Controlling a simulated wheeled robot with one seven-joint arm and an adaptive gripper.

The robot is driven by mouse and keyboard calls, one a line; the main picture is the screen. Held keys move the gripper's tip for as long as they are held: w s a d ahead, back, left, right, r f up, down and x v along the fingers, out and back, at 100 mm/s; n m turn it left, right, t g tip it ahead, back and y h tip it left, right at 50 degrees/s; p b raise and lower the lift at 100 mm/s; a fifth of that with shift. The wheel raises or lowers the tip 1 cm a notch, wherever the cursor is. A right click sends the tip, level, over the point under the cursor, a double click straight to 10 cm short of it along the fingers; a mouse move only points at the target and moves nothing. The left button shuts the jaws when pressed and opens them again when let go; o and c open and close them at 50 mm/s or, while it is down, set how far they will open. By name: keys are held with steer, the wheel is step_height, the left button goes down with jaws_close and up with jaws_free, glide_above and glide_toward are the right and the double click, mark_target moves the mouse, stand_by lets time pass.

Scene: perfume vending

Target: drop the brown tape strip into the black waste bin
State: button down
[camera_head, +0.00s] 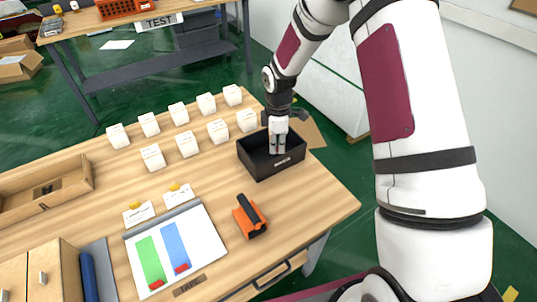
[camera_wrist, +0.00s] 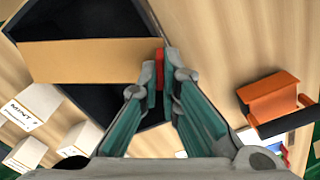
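The brown tape strip (camera_wrist: 90,60) is flat and wide in the wrist view. It reaches left from my gripper (camera_wrist: 160,67) across the opening of the black waste bin (camera_wrist: 112,100). The strip has a red end piece (camera_wrist: 159,70), and my fingertips are closed on it. In the head view, the black bin (camera_head: 284,165) stands near the table's right edge and my gripper (camera_head: 278,149) points down at its opening. The strip is not clearly visible in the head view. How high it is above the bin rim is hard to tell.
Several white boxes (camera_head: 187,144) stand left of the bin. An orange-and-black tape dispenser (camera_head: 250,216) is in front of it. A white board (camera_head: 204,238) carries green (camera_head: 151,262) and blue (camera_head: 175,246) strips. A wooden tray (camera_head: 70,186) is at the left.

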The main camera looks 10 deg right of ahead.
steer(key=c, duration=1.7)
jaws_free()
step_height(320, 180, up, 12)
